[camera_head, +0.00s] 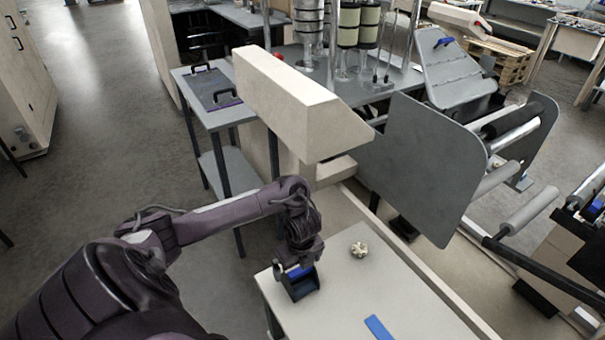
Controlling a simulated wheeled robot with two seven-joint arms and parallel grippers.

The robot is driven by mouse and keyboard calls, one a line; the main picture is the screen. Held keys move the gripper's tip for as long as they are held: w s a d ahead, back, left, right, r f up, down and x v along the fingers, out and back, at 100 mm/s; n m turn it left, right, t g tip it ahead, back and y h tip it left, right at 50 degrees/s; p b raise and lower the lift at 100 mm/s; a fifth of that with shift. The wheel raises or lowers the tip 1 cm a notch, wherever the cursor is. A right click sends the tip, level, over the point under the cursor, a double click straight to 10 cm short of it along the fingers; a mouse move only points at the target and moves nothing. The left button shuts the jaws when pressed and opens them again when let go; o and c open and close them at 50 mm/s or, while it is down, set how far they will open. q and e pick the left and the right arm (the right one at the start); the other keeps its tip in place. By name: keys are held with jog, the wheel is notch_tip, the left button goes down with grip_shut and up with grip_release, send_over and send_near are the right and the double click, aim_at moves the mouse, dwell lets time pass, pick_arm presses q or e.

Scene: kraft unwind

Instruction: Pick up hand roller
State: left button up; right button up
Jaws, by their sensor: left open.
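My left arm reaches in from the left, and my left gripper (302,288) points down over the left part of a pale table (345,290). It is open. A blue part and a dark block show at its fingers; I cannot tell whether they belong to the gripper or to a hand roller under it. No hand roller is plainly recognisable elsewhere on the table. A small pale knob-shaped piece (359,249) lies to the right of the gripper, apart from it. A flat blue piece (378,328) lies near the bottom edge of the picture. My right gripper is not in view.
A beige machine housing (300,110) and a large grey side plate (420,165) stand behind the table. Metal rollers (528,210) are at the right. A grey side table (205,85) with a dark handled panel stands further back. The table's right part is mostly bare.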

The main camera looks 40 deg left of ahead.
aim_at(299, 271)
pick_arm(q)
jog(key=f, duration=0.1)
jog(key=f+b, duration=0.1)
jog(key=shift+s+d+f, duration=0.15)
jog(key=shift+d+f, duration=0.05)
jog(key=shift+f, duration=0.1)
jog(key=shift+f+p, duration=0.45)
jog(key=shift+f, duration=0.1)
jog(key=shift+w+a+f, duration=0.1)
jog(key=shift+w+f, duration=0.1)
jog(key=shift+f, duration=0.35)
jog(key=shift+w+a+f, duration=0.1)
jog(key=shift+w+f, duration=0.1)
jog(key=shift+f, duration=0.3)
jog(key=c, duration=1.1)
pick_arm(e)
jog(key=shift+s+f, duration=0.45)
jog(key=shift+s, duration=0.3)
pick_arm(q)
jog(key=shift+r, duration=0.1)
